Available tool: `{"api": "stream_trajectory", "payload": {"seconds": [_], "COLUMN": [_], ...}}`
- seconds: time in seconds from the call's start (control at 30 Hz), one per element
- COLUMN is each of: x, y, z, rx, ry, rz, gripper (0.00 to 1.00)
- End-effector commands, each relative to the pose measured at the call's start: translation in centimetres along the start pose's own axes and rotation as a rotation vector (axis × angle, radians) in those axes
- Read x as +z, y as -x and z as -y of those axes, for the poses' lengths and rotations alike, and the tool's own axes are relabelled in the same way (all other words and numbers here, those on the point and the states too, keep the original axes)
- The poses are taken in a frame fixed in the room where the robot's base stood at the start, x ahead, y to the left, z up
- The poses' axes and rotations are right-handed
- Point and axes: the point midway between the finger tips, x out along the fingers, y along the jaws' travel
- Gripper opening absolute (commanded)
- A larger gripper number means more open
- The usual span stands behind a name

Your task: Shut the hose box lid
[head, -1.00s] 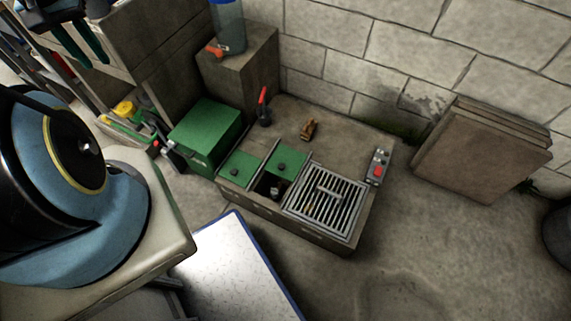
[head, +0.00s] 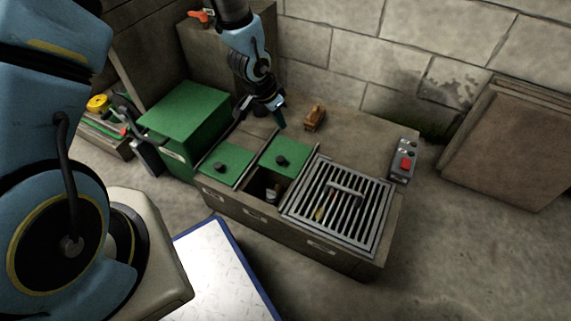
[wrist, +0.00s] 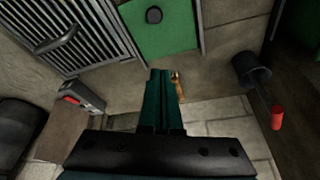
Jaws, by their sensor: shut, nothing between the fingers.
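A green box (head: 187,118), which looks like the hose box, stands left of the pit block. Its top looks flat and down, though I cannot tell whether the lid is fully shut. Two flat green lids with black knobs lie on the block, a left lid (head: 226,164) and a right lid (head: 285,158). A dark opening (head: 264,185) shows in front of the right lid. My gripper (head: 281,122) is above the block behind the right lid, right of the green box. In the wrist view my gripper (wrist: 161,76) has its teal fingers together, empty.
A metal grate (head: 338,208) covers the block's right part, with a grey control box (head: 403,160) beside it. A small brown object (head: 315,118) lies behind the lids. A red-handled lever (wrist: 277,117) shows in the wrist view. Leaning slabs (head: 510,140) stand at right.

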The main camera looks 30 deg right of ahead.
Motion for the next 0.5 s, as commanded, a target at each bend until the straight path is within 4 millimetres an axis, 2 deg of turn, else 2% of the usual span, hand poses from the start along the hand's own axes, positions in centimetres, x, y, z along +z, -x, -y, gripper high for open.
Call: {"api": "stream_trajectory", "payload": {"seconds": [0.03, 0.27, 0.5], "x": [0.0, -0.3, -0.2], "y": [-1.7, -3.7, -8.1], "z": [-0.8, -1.8, -1.9], "rx": [0.012, 0.026, 0.026], "ry": [-0.022, -0.049, -0.048], "rz": [-0.005, -0.015, -0.013], "gripper": [0.0, 0.0, 0.0]}}
